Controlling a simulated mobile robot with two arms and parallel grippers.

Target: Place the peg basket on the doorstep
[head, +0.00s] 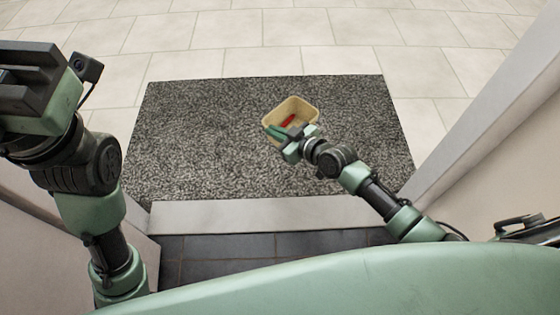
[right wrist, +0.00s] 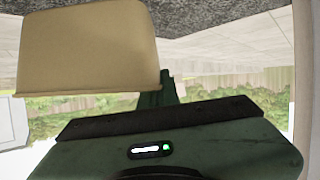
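The peg basket (head: 309,106) is a small tan tub with red and green pieces inside. In the head view it is over the right part of the speckled mat. My right gripper (head: 289,134) is at its near side and appears shut on its rim. In the right wrist view the basket's tan wall (right wrist: 85,45) fills the upper left, beside a dark green finger; the other finger is hidden. Whether the basket's base touches the mat cannot be told. The doorstep (head: 270,214) is a pale slab along the mat's near edge, bare. My left gripper (head: 35,80) is at the far left, away from the basket.
The dark grey mat (head: 200,135) lies beyond the doorstep, mostly clear. Pale paving (head: 220,30) extends behind it. Dark tiles (head: 230,246) lie on the near side. A pale door frame (head: 490,110) stands at the right, close to my right arm.

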